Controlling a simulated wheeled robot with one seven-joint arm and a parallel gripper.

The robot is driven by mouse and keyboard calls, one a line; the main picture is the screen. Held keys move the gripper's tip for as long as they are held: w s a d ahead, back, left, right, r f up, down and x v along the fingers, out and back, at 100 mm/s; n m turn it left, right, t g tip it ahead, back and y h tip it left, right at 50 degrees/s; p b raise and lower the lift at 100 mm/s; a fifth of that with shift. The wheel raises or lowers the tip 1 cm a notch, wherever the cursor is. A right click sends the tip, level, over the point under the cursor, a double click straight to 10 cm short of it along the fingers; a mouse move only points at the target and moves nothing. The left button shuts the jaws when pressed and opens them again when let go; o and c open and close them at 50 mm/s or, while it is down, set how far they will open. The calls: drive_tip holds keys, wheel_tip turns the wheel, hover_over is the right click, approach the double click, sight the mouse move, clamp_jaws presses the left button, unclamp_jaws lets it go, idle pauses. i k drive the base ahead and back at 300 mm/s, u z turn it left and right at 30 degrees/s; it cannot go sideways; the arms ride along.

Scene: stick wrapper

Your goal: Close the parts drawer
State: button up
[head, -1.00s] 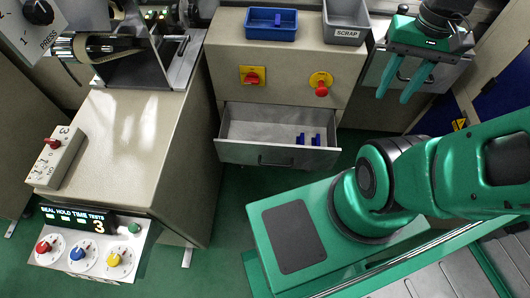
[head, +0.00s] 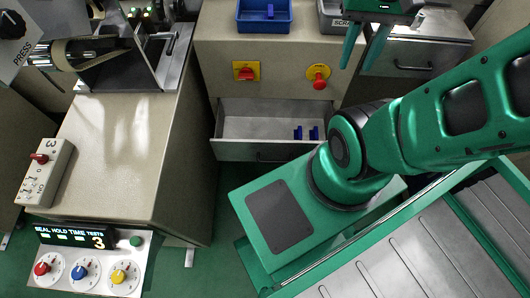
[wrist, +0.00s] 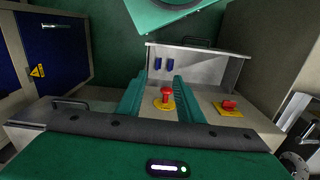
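The parts drawer (head: 255,126) stands pulled out of the beige cabinet in the head view. Two small blue parts lie in its right side. My base and arm cover the right part of its front. In the wrist view the drawer (wrist: 205,66) shows upside down beyond my fingertips, with its handle at the far edge. My gripper (head: 364,55) is open and empty, its green fingers apart, by the cabinet's upper right. In the wrist view the gripper (wrist: 156,84) has its fingers on either side of a red button, seen past them. I cannot tell the distance to the drawer.
On the cabinet face are a red emergency button (head: 319,78) and a red rotary switch (head: 245,71), both on yellow plates. A blue bin (head: 263,20) and a grey scrap bin (head: 330,20) stand on top. A beige machine bench (head: 120,135) is left of the drawer.

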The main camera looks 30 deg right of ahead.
sight(260, 130)
drive_tip(key=u, duration=0.7)
drive_tip(key=k, duration=1.65)
drive_tip(key=z, duration=0.85)
drive_tip(key=i, duration=1.05)
drive_tip(key=u, duration=0.05)
